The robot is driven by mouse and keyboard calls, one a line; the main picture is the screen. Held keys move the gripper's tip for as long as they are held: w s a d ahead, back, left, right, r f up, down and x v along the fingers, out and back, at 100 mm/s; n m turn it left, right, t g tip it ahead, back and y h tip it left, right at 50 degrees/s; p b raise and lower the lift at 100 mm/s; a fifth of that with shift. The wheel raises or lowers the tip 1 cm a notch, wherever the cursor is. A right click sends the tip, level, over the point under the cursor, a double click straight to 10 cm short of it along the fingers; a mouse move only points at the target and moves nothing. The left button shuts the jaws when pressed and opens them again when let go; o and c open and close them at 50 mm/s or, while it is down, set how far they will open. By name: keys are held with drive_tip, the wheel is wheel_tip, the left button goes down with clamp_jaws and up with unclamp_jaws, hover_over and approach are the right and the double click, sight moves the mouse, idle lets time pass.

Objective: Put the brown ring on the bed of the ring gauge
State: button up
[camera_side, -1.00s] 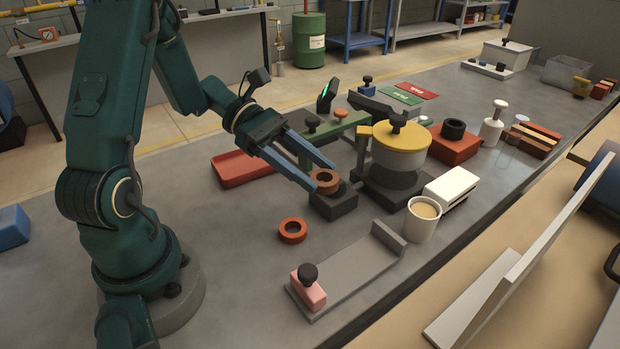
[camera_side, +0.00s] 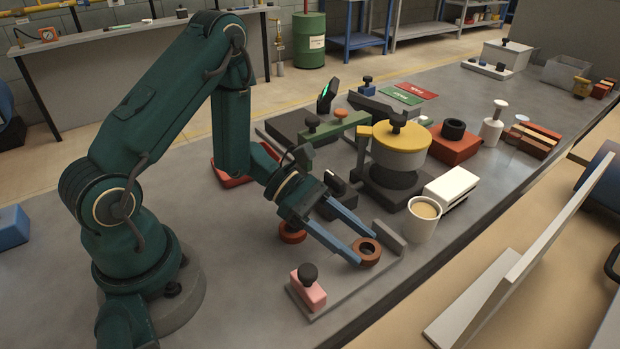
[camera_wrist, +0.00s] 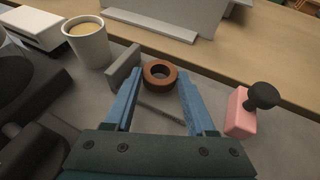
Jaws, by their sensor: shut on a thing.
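The brown ring (camera_side: 367,252) is between the fingertips of my gripper (camera_side: 360,254), which is shut on it. It also shows between the blue fingers in the wrist view (camera_wrist: 160,74). The ring gauge is a grey bed (camera_side: 335,294) with an upright end stop (camera_side: 389,237) and a pink block (camera_side: 309,291) with a black knob at the other end. The ring is over the bed, between stop and pink block, nearer the stop. I cannot tell whether it touches the bed.
A redder ring (camera_side: 291,236) lies on the table behind my gripper, partly hidden. A cup (camera_side: 422,222) stands close beyond the end stop, by a white-topped block (camera_side: 452,187). A dark block (camera_side: 333,207) is partly hidden behind my gripper.

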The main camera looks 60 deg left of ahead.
drive_tip(key=shift+f, duration=0.35)
drive_tip(key=o, duration=1.3)
drive_tip(key=shift+f, duration=0.1)
